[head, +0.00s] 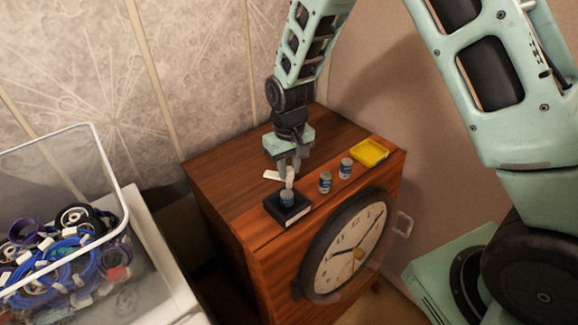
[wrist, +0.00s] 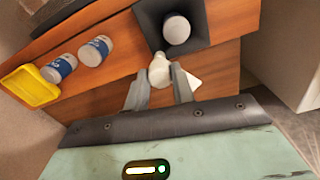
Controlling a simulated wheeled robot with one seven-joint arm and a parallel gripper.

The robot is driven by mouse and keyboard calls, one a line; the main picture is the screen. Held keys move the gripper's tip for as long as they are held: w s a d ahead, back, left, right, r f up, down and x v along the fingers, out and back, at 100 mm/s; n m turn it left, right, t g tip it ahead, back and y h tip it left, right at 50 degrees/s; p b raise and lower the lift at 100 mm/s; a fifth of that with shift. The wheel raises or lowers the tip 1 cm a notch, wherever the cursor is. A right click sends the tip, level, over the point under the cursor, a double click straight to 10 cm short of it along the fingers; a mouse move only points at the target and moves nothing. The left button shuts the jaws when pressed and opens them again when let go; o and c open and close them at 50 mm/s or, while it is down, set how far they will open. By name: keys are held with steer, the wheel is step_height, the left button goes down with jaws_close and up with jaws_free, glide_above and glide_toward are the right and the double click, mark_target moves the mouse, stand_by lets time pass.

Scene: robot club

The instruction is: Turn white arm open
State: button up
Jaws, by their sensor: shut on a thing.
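The white arm (head: 272,175) is a small pale piece above the black square holder (head: 287,212) on the wooden cabinet. My gripper (head: 288,168) points down with its fingers closed around part of it. In the wrist view my gripper (wrist: 158,78) has the white arm's rounded end (wrist: 160,70) between its fingers, and a pale pointed part shows beyond the right finger. A blue and white can (head: 287,198) sits in the holder, just below the arm. How the arm is joined to anything is hidden by the fingers.
Two more blue and white cans (head: 325,182) (head: 346,168) and a yellow tray (head: 369,152) stand to the right on the wooden cabinet (head: 225,190). A round clock (head: 345,245) is on its front. A clear bin of cables (head: 65,250) is at left.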

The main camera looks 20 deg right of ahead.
steer(key=shift+m, duration=0.3)
steer(key=o, duration=1)
step_height(320, 180, up, 18)
steer(key=b, duration=0.2)
steer(key=shift+f, duration=0.25)
